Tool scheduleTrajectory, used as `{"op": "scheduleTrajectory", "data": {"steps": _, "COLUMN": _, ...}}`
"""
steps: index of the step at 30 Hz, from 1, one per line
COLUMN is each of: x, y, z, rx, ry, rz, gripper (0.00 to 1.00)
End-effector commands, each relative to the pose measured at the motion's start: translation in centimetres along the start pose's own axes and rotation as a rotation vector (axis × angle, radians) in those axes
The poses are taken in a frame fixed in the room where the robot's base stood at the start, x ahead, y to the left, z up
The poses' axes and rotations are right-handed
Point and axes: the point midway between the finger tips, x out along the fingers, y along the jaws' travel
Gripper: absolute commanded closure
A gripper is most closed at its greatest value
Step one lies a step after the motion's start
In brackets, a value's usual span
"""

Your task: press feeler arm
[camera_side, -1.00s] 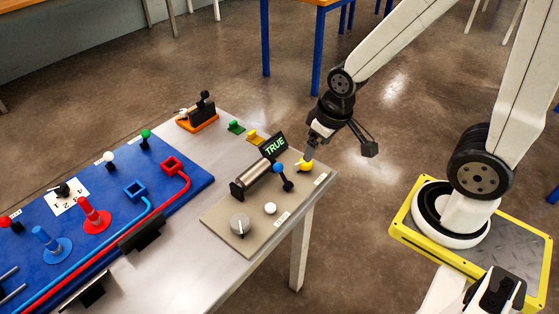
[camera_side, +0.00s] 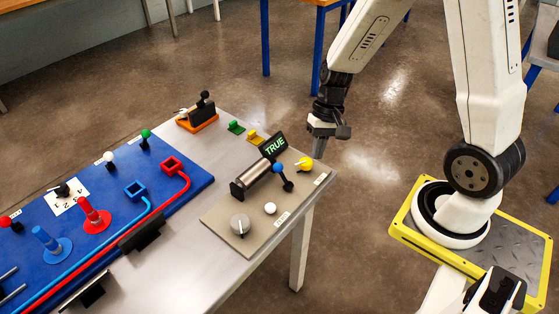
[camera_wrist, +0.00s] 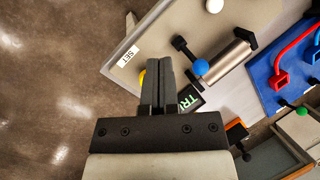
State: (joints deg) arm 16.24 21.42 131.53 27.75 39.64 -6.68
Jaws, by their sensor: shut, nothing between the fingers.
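I cannot tell which part is the feeler arm. My gripper (camera_side: 319,153) is shut and empty, pointing down, above and to the right of the yellow knob and apart from it. In the wrist view, the blue ball (camera_wrist: 201,67) lies just right of my fingers (camera_wrist: 159,62). They hide most of the yellow knob (camera_wrist: 141,77).
A black sign reading TRUE (camera_side: 275,147) stands behind the cylinder. The panel also holds a grey dial (camera_side: 240,223) and a white ball (camera_side: 270,208). A blue board (camera_side: 110,220) with levers and pegs lies left.

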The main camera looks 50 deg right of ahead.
Motion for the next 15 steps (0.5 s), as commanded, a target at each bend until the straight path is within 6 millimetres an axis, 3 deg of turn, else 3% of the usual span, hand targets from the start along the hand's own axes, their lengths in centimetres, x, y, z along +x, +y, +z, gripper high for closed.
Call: {"op": "scheduleTrajectory", "data": {"steps": 15, "x": 1.8, "y": 1.2, "z": -5.9, "rx": 0.428, "ry": -0.219, "rz": -0.41, "gripper": 1.0}}
